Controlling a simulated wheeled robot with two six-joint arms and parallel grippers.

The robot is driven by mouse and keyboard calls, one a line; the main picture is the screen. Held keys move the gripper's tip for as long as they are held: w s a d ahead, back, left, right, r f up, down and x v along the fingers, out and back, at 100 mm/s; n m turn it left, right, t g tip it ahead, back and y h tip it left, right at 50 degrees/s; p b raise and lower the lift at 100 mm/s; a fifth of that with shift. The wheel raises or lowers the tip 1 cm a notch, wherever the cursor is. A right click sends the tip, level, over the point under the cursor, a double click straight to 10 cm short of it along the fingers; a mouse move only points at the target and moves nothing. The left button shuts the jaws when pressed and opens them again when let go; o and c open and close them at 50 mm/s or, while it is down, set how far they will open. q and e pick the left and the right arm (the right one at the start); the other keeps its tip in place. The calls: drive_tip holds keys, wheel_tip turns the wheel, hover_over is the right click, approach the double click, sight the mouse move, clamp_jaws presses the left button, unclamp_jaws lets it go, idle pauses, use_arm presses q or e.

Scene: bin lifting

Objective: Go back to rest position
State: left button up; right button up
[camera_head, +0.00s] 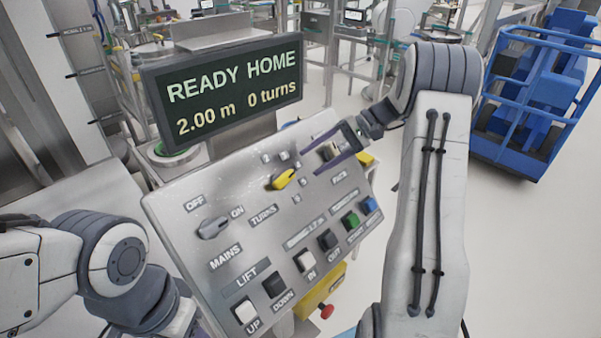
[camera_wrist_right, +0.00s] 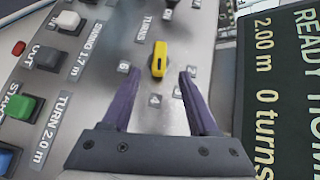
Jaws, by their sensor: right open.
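My right gripper (camera_head: 315,160) hangs over the upper right of the tilted grey control panel (camera_head: 180,200). Its two purple fingers are apart with nothing between them in the head view. In the right wrist view the open fingertips (camera_wrist_right: 160,77) point at the yellow TURNS knob (camera_wrist_right: 158,60), which stands just beyond them; the gap is hard to judge. The yellow knob (camera_head: 283,179) shows left of the fingers in the head view. The display (camera_head: 222,95) reads "READY HOME", "2.00 m", "0 turns". My left arm enters at lower left; its gripper is out of sight.
The panel carries a grey MAINS switch (camera_head: 213,227) and several push buttons, including a green one (camera_head: 351,221) and a blue one (camera_head: 369,205). A red knob (camera_head: 327,311) is below the panel. A blue railed cart (camera_head: 548,100) stands at right, with open floor before it.

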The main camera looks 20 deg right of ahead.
drive_tip(key=shift+v, duration=0.75)
